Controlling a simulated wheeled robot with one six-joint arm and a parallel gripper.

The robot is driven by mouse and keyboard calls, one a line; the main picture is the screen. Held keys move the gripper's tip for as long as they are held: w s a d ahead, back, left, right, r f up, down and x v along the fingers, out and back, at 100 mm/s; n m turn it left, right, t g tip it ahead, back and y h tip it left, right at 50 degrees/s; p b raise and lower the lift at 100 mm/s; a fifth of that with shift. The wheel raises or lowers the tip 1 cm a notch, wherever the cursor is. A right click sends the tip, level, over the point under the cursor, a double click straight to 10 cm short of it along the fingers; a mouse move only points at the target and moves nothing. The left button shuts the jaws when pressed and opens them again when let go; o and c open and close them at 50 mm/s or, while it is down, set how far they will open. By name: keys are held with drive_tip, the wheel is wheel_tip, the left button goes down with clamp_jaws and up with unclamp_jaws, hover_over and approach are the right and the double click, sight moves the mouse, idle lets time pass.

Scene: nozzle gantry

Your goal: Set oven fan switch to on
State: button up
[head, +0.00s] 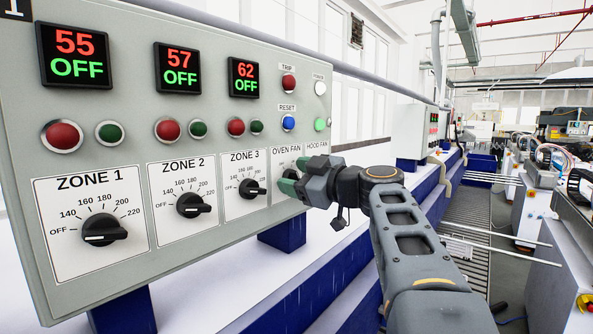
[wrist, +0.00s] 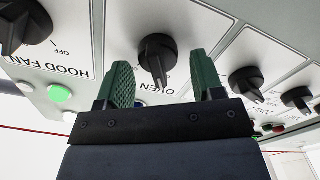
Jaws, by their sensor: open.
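The oven fan switch (wrist: 156,52) is a black rotary knob on the grey control panel. In the wrist view it lies between the two green fingers of my gripper (wrist: 160,68), with a visible gap to each side. The narrow end of the knob runs down toward its upside-down label; its position marks are mostly hidden. In the head view the "OVEN FAN" label (head: 286,150) shows, and my gripper (head: 296,180) is in front of the panel just below it, covering most of the knob. My gripper is open and holds nothing.
The hood fan knob (wrist: 18,25) is close beside the gripper. The zone 3 knob (head: 251,188) is on the other side, with the zone 2 knob (head: 192,204) farther left. A blue button (head: 289,123) and a lit green button (head: 320,124) sit above.

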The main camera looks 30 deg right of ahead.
drive_tip(key=shift+w, duration=0.1)
drive_tip(key=c, duration=0.9)
drive_tip(key=shift+o, duration=0.2)
drive_tip(key=shift+f, duration=0.1)
